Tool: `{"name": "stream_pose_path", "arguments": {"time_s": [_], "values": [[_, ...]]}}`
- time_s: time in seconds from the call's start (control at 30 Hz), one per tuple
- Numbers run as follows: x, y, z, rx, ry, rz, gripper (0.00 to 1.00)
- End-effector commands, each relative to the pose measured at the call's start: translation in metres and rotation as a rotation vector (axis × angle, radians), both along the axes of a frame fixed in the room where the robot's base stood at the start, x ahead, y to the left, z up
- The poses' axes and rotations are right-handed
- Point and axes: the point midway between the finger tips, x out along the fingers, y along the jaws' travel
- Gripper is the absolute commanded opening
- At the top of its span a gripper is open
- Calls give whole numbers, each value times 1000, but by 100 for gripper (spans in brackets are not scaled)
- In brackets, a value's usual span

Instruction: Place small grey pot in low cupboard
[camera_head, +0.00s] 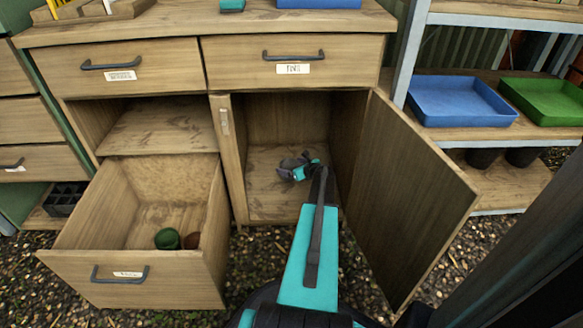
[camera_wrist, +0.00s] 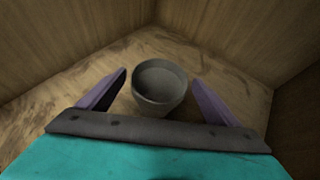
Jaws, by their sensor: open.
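The small grey pot (camera_wrist: 160,86) stands upright on the floor of the low cupboard, between and a little beyond my finger tips in the wrist view. In the head view my wrist hides the pot. My gripper (camera_wrist: 158,88) is open, with one purple finger on each side of the pot and a visible gap to each. My gripper also shows inside the cupboard in the head view (camera_head: 290,165), at the end of my teal arm. The low cupboard (camera_head: 265,195) is open, its door (camera_head: 400,200) swung out to the right.
An open drawer (camera_head: 130,275) at the lower left holds a green pot (camera_head: 167,239) and a reddish-brown pot (camera_head: 192,241). A shelf (camera_head: 490,134) at the right bears a blue tray (camera_head: 460,101) and a green tray (camera_head: 548,101). The cupboard door stands close to the right of my arm.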

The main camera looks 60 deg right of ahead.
Motion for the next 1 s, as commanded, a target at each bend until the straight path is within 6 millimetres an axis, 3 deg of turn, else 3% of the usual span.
{"name": "stream_pose_path", "arguments": {"time_s": [0.6, 1.0], "values": [[-56, 21, 35, 1, 0, 0, 85], [-62, 23, 36, 0, 0, 0, 85]]}}
